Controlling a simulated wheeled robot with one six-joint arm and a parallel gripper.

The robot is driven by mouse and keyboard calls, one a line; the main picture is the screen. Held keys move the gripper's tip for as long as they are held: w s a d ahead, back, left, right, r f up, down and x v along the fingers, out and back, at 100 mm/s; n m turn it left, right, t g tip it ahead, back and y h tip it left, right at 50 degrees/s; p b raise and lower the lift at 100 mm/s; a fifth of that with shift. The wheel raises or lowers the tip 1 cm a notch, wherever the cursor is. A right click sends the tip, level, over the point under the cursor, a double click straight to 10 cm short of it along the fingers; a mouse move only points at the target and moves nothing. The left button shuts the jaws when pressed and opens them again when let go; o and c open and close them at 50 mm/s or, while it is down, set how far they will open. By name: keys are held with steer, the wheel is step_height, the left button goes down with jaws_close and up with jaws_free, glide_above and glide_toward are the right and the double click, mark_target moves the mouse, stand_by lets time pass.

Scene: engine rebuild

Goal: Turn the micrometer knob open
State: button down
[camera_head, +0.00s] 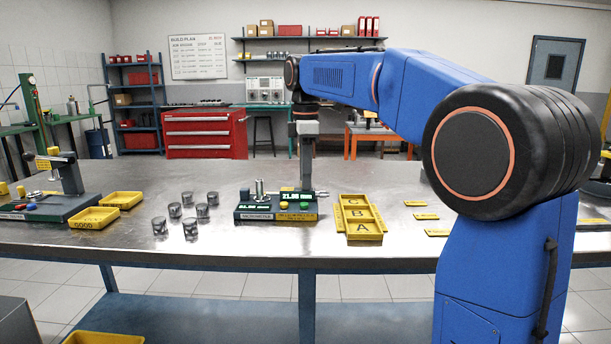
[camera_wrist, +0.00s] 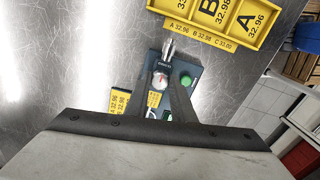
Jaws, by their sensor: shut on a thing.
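The micrometer station (camera_head: 258,214) is a dark green-blue block with green readouts, standing mid-table in the head view. My gripper (camera_head: 306,184) reaches straight down onto its right part. In the wrist view, the two dark fingers of my gripper (camera_wrist: 162,76) come together over the station (camera_wrist: 187,69). They are shut on the micrometer knob, which the fingers mostly hide.
A yellow sorting tray (camera_head: 343,228) marked A, B and C stands just right of the station. Several dark metal cylinders (camera_head: 175,210) stand to its left. A yellow GOOD tray (camera_head: 94,217) and another gauge stand (camera_head: 68,178) are farther left. The table front (camera_head: 250,255) is clear.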

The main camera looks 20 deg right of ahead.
steer(key=shift+m, duration=0.3)
steer(key=m, duration=1.2)
steer(key=shift+m, duration=0.4)
steer(key=m, duration=1)
steer(key=shift+m, duration=0.4)
steer(key=c, duration=1.5)
jaws_free()
